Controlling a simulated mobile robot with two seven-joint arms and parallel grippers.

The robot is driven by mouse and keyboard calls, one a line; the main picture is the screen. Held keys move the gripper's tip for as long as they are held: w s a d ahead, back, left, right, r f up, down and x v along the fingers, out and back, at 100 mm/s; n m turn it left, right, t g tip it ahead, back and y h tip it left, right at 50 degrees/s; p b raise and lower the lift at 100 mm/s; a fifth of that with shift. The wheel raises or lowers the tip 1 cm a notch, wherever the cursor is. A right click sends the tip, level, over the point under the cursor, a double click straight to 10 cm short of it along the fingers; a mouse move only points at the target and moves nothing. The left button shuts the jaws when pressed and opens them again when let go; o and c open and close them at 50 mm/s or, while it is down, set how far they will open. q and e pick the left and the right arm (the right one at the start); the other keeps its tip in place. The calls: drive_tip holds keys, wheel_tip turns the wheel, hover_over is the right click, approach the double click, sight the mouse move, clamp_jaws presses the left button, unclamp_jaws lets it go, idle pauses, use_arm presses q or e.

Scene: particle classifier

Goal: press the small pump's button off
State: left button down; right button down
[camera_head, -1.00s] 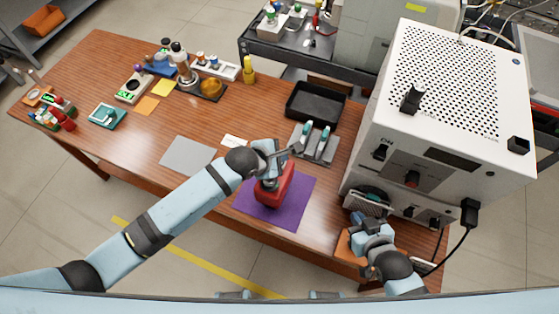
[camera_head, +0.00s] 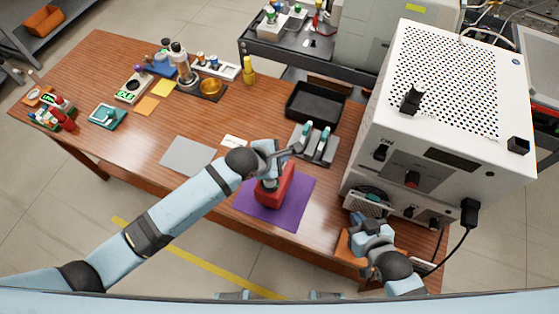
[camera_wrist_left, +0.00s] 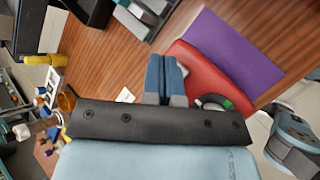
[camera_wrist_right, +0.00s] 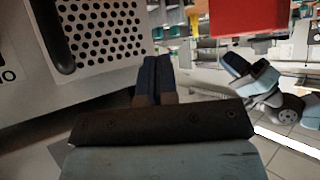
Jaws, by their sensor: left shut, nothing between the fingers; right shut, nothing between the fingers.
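The small pump appears to be the red body (camera_head: 275,190) on the purple mat (camera_head: 300,212) at the table's front. It also shows in the left wrist view (camera_wrist_left: 205,75), with a dark curved part (camera_wrist_left: 214,101) and a small green spot (camera_wrist_left: 228,104) beside it. I cannot tell whether that spot is the button. My left gripper (camera_head: 282,152) is over the pump's far end, partly hiding it. In the left wrist view its shut, empty fingers (camera_wrist_left: 165,68) lie beside the red body; contact is unclear. My right gripper (camera_head: 366,225) is shut and empty beside the white machine.
The large white machine (camera_head: 450,85) fills the right side. A black tray (camera_head: 315,103) and a grey holder with pipette-like tools (camera_head: 316,145) stand behind the pump. A grey sheet (camera_head: 188,155) lies left. In the right wrist view, a perforated panel (camera_wrist_right: 108,35) is close on the left.

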use_arm(q)
drive_tip(key=shift+f, duration=0.15)
idle(0.6)
drive_tip(key=shift+f, duration=0.3)
